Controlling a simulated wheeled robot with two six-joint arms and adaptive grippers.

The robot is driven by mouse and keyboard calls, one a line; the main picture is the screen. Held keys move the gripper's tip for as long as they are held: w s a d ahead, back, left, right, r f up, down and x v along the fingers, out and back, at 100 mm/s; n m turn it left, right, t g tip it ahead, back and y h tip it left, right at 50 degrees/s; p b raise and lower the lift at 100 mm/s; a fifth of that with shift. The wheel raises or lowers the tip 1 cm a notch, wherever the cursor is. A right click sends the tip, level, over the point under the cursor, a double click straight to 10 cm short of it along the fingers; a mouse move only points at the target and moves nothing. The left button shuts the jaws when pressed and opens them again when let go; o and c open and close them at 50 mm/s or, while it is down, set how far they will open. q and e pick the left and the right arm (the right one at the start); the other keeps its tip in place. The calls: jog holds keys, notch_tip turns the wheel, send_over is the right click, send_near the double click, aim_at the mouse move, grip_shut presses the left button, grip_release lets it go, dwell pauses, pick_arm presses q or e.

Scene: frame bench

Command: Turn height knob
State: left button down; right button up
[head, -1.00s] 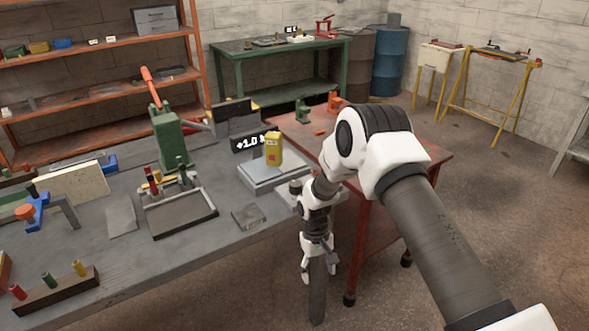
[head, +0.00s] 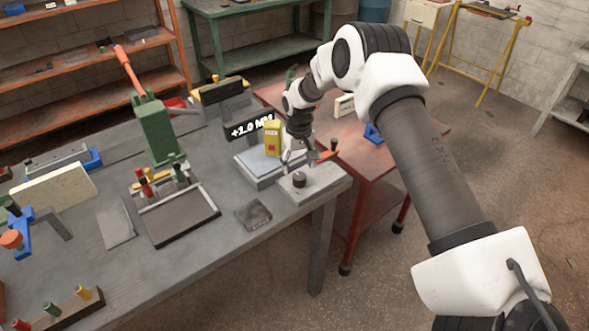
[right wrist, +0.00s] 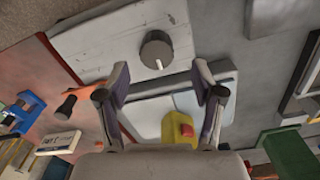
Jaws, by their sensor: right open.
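The height knob (head: 299,179) is a dark round knob on a pale metal block at the bench's right corner. In the right wrist view the knob (right wrist: 157,50) shows a white mark on its lower right edge. My right gripper (head: 298,158) is open, just behind and above the knob. In the right wrist view its two fingers (right wrist: 165,85) stand apart, with the knob beyond their tips and nothing between them. The display (head: 250,128) behind the grey platform reads "+2.0 MM". My left gripper is not in view.
A yellow block (head: 272,138) stands on the platform (head: 258,165), close to my right gripper. A red cart (head: 365,160) adjoins the bench on the right. A green press (head: 155,130) and a tray (head: 180,217) are to the left. A small grey plate (head: 253,214) lies in front.

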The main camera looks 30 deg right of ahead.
aim_at(300, 176)
jog(key=f, duration=0.1)
jog(key=f+p, duration=0.1)
jog(key=f, duration=0.1)
jog(key=shift+s+d, duration=0.2)
jog(key=shift+s, duration=0.2)
jog(key=shift+w+d+f, duration=0.1)
jog(key=shift+w+f, duration=0.2)
jog(key=shift+f, duration=0.3)
jog(key=shift+w+d+f, duration=0.1)
jog(key=shift+w+f, duration=0.15)
jog(key=shift+f, duration=0.35)
jog(key=shift+w+a+f, duration=0.1)
jog(key=shift+a, duration=0.1)
jog(key=shift+s+r, duration=0.25)
jog(key=shift+r, duration=0.05)
jog(key=c, duration=0.3)
jog(key=shift+s+r, duration=0.1)
jog(key=shift+s, duration=0.05)
jog(key=c, duration=0.6)
jog(key=shift+c, duration=1.2)
